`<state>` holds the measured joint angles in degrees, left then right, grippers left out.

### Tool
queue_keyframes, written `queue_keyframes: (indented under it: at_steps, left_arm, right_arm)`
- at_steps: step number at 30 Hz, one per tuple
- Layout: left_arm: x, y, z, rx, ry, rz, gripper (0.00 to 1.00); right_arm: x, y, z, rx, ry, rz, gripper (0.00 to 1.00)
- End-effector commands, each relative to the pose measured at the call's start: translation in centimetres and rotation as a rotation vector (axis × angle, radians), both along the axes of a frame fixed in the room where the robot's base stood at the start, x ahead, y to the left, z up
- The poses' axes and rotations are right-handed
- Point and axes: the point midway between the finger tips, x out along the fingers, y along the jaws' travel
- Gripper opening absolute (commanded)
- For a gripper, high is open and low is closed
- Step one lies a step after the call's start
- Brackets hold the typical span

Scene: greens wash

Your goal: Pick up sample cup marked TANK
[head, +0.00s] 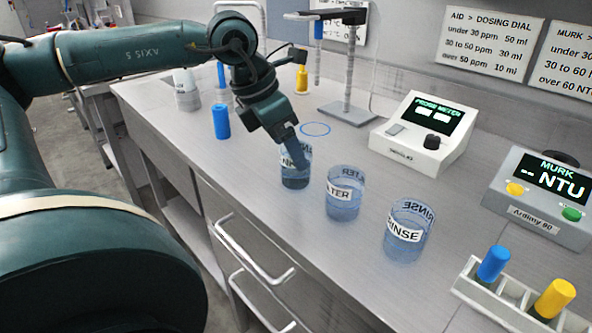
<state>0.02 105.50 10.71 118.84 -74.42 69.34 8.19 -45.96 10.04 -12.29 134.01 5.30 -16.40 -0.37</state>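Three clear cups of bluish liquid stand in a slanting row on the steel bench. The farthest cup (296,179) has a partly covered label; the letters I can read look like "NK", which fits TANK. My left gripper (291,154) points down at this cup, with its finger end at the rim or just inside it. The fingers overlap in this view, so I cannot tell whether they are open or touch the cup wall. The middle cup (344,205) shows "TER", and the nearest cup (405,245) reads RINSE. My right gripper is out of view.
A probe meter (405,155) and a murk meter (535,213) stand along the back right. A rack (480,293) with blue and yellow vials is at the front right. A stand (346,112) with a blue probe, a blue cylinder (221,121) and a yellow bottle (301,80) are farther back.

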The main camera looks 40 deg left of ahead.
Motion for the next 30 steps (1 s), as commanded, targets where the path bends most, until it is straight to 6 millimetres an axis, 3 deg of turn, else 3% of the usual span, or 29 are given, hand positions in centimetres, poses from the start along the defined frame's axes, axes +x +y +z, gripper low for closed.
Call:
queue_keyframes:
  at_steps: [15, 25, 30]
  left_arm:
    - [2.2, -0.1, -4.4, 0.002, 0.003, -0.001, 0.77]
    - [2.5, -0.2, -4.8, 0.000, -0.001, 0.000, 0.77]
    - [2.5, -0.2, -4.8, 0.000, -0.001, 0.000, 0.64]
  right_arm:
    - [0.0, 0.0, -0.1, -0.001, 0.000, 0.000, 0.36]
    - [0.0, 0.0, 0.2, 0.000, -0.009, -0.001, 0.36]
    - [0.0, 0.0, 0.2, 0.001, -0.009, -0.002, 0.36]
